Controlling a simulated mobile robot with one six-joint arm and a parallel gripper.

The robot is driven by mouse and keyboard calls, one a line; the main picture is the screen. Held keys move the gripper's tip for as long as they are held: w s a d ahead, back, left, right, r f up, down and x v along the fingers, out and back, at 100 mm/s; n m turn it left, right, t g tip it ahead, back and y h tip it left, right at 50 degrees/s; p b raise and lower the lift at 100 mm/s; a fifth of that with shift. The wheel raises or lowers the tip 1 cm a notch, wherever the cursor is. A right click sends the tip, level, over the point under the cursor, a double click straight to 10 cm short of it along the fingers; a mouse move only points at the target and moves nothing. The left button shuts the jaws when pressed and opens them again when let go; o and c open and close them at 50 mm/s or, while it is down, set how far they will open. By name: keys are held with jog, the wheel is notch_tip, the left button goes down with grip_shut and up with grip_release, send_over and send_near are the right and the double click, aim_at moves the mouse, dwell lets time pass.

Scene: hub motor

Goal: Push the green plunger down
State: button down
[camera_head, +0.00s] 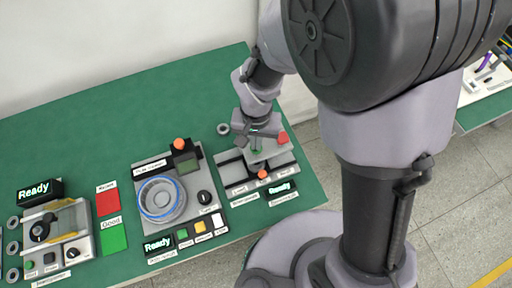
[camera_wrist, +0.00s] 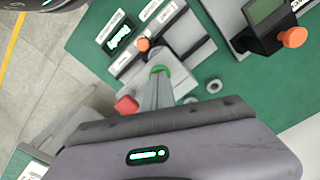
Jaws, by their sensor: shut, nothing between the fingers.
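The green plunger (camera_wrist: 160,69) shows as a green rim just beyond my fingertips in the wrist view, and as a small green spot (camera_head: 257,152) in the head view. It belongs to the grey station (camera_head: 283,160) at the right end of the table. My gripper (camera_head: 256,143) points down over the plunger with its fingers together and nothing between them. In the wrist view the fingertips (camera_wrist: 157,79) overlap the green rim and hide part of it. I cannot tell whether they touch it.
The station has a red knob (camera_head: 283,137) and an orange knob (camera_head: 262,174) close to my fingers. Its small display (camera_head: 281,189) reads "Ready". A metal ring (camera_head: 223,129) lies beside it.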

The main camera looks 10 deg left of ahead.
jog(key=shift+f+b, duration=1)
jog(key=shift+f, duration=0.2)
dwell(0.3)
notch_tip(320, 180, up, 8)
jog(key=p, duration=0.6)
jog(key=shift+r, duration=0.15)
